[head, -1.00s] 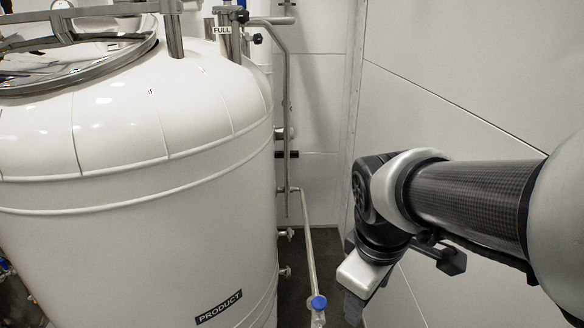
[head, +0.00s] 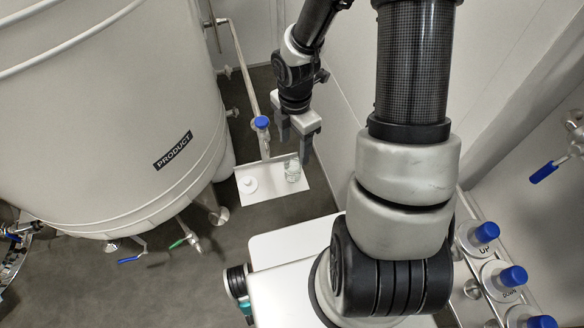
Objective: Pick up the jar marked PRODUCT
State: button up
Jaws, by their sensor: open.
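A small clear glass jar (head: 292,172) stands upright on a white tray (head: 312,197) low in front of the wall, right of the tank. No marking on the jar is legible. The word PRODUCT is on a black label (head: 173,150) on the large white tank (head: 110,110). My gripper (head: 295,145) is open and empty, pointing down. In the head view its fingertips appear just above the jar, one finger overlapping the picture close to it. I cannot tell the exact gap in depth.
A white round lid-like piece (head: 250,184) lies on the tray's left. A pipe with a blue-capped valve (head: 262,122) rises just behind the tray. Handled valves (head: 190,240) stick out below the tank. Blue-knobbed bottles or valves (head: 487,232) stand at right. Dark floor is open at lower left.

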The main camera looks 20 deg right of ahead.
send_near(293, 169)
jog(key=shift+s+a+f+b, duration=0.1)
jog(key=shift+s+f+b, duration=0.25)
jog(key=shift+s+f, duration=0.5)
jog(key=f, duration=0.5)
jog(key=shift+s+a+f, duration=0.1)
jog(key=shift+s+a, duration=0.05)
jog(key=shift+a, duration=0.05)
